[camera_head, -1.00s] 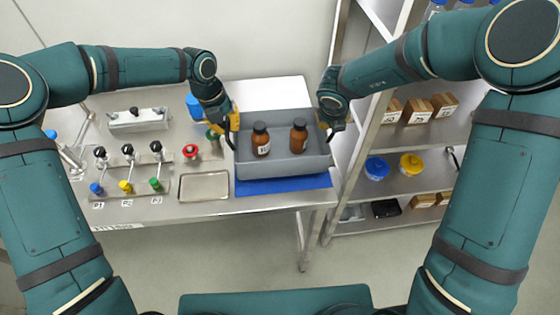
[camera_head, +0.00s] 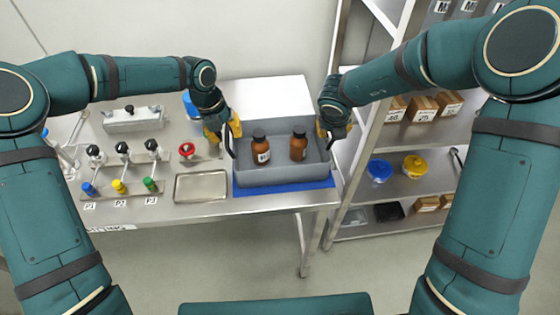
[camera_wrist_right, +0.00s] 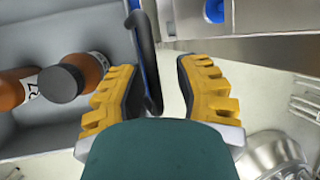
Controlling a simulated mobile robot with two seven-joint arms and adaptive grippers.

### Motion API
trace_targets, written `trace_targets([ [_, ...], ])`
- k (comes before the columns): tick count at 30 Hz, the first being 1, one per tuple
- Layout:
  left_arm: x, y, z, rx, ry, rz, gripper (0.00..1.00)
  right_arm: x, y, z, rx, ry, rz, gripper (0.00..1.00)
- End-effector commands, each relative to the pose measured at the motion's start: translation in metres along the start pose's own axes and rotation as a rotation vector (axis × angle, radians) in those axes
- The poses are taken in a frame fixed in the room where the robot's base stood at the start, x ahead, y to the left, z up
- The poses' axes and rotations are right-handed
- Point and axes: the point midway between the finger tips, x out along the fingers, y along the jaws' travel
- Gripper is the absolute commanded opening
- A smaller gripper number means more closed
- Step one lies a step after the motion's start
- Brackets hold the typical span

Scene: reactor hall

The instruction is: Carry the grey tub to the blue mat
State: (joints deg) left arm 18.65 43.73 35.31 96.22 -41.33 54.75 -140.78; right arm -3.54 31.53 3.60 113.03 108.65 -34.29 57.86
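The grey tub (camera_head: 285,175) rests on the blue mat (camera_head: 300,186), whose front strip and right edge show; the tub hides the rest. Two brown bottles with black caps, the left one (camera_head: 261,150) and the right one (camera_head: 298,148), stand upright in the tub. My left gripper (camera_head: 225,132) is open at the tub's left handle, fingers apart. My right gripper (camera_head: 334,130) is open at the right side. In the right wrist view, its fingers (camera_wrist_right: 158,90) are spread around the dark handle (camera_wrist_right: 148,60), with a gap on its right.
A metal tray (camera_head: 202,187) lies left of the mat. Several valves with coloured knobs (camera_head: 119,187) stand further left on the steel bench. A shelf rack (camera_head: 415,185) with jars and boxes stands close on the right, beside my right gripper.

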Motion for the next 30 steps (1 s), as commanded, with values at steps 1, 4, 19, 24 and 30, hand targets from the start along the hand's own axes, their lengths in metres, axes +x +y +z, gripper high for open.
trace_targets([
  [1, -0.002, -0.001, 0.000, 0.002, -0.001, -0.001, 0.34, -0.002, 0.001, 0.001, -0.001, -0.002, 0.002, 0.34],
  [4, -0.002, -0.002, 0.000, 0.003, -0.001, -0.003, 0.34, -0.002, 0.002, 0.001, -0.002, -0.003, 0.003, 0.34],
  [19, -0.049, -0.003, 0.000, 0.002, -0.007, -0.004, 0.34, -0.002, 0.003, 0.001, -0.004, -0.004, 0.007, 0.34],
  [24, -0.083, -0.002, 0.000, 0.002, -0.006, -0.003, 0.34, -0.002, 0.004, 0.001, -0.004, -0.004, 0.007, 0.34],
  [30, -0.112, -0.002, 0.000, 0.002, -0.005, -0.004, 0.34, -0.002, 0.004, 0.001, -0.004, -0.004, 0.007, 0.34],
])
